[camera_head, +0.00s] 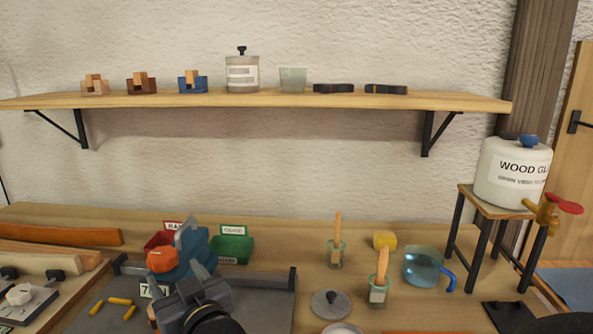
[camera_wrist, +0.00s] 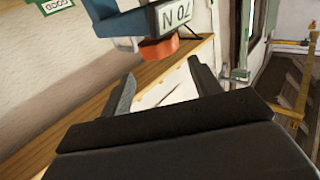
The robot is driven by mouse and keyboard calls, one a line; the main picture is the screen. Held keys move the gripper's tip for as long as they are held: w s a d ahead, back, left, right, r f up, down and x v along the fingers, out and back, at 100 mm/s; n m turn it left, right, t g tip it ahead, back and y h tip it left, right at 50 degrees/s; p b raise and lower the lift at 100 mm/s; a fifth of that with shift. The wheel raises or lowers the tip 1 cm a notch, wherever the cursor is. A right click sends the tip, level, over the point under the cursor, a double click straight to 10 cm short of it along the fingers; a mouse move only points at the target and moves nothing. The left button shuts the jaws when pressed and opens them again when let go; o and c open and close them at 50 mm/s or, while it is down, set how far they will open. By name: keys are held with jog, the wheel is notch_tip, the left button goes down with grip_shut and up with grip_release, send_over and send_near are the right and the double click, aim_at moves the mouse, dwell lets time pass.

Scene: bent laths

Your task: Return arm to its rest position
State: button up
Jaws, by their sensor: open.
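My gripper (camera_head: 192,280) is low in the head view, in front of a blue device (camera_head: 195,250) with an orange knob (camera_head: 162,260). In the wrist view my gripper (camera_wrist: 162,68) has its two dark fingers spread apart, with nothing between them. The blue device (camera_wrist: 113,22) and its orange knob (camera_wrist: 172,48) show upside down beyond the fingers, with a label reading 70 N. I cannot tell the exact gap between gripper and device. My arm hides part of the dark mat (camera_head: 262,300).
A red bin (camera_head: 160,240) and a green bin (camera_head: 236,250) stand behind the device. Brush jars (camera_head: 378,292), a blue-handled jug (camera_head: 423,267) and a glue tank (camera_head: 512,172) on a stand are to the right. A shelf (camera_head: 300,100) spans the wall above.

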aim_at(163, 253)
jog(key=p+x, duration=0.1)
jog(key=x, duration=0.8)
jog(key=shift+d+r+n+p, duration=0.1)
jog(key=shift+r+n+p, duration=0.15)
jog(key=shift+p, duration=0.4)
jog(key=shift+n+g+y+p, duration=0.25)
jog(key=shift+g+y+p, duration=0.25)
jog(key=shift+y, duration=0.1)
jog(key=n+g+y+p, duration=0.2)
jog(key=g+p, duration=0.1)
jog(key=p, duration=0.5)
jog(key=shift+n+y, duration=0.3)
jog(key=shift+n, duration=0.1)
jog(key=s+d+h+b, duration=0.1)
jog(key=s+d+b, duration=0.1)
jog(key=s+d, duration=0.4)
jog(key=d, duration=0.3)
jog(key=shift+s+d+f+m, duration=0.25)
jog(key=shift+s+d+m, duration=0.05)
